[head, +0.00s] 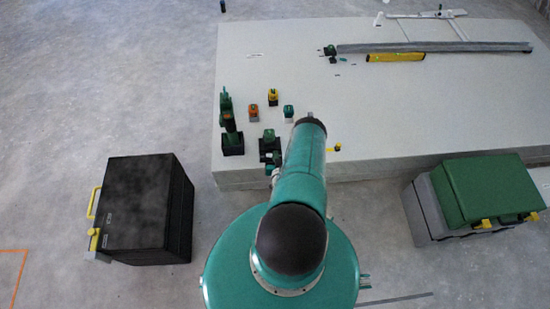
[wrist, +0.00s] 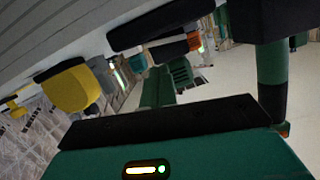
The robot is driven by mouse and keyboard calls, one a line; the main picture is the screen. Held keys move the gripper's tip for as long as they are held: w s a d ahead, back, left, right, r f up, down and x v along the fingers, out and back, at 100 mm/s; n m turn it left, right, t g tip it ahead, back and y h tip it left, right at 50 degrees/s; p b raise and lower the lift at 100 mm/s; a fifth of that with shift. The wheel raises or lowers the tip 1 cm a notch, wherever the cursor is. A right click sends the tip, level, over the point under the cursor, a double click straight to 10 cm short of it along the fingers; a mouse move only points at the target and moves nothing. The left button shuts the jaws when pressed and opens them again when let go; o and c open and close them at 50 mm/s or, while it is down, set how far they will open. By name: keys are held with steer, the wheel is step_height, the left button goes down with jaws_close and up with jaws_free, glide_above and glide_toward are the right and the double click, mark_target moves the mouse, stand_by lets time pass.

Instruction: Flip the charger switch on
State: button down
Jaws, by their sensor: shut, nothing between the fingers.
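A dark green and black unit (head: 269,147), which may be the charger, stands near the panel's front edge, just left of my arm in the head view. A similar unit (head: 232,146) stands further left. No switch can be made out on either. In the wrist view the teal housing with a lit bar and a green dot looks like part of my gripper (wrist: 160,119). A black bar runs across its top; the jaws are shut and empty. My arm hides the gripper in the head view, and I cannot tell whether it touches the unit.
A green tool (head: 226,105), an orange tool (head: 254,112) and a yellow tool (head: 273,97) stand on the pale panel stack (head: 420,105). A black case (head: 146,205) is on the floor at left, a green case (head: 485,188) at right.

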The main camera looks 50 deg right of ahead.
steer(key=shift+w+f, duration=0.15)
steer(key=shift+f, duration=0.65)
steer(key=shift+f, duration=0.45)
steer(key=shift+r, duration=0.1)
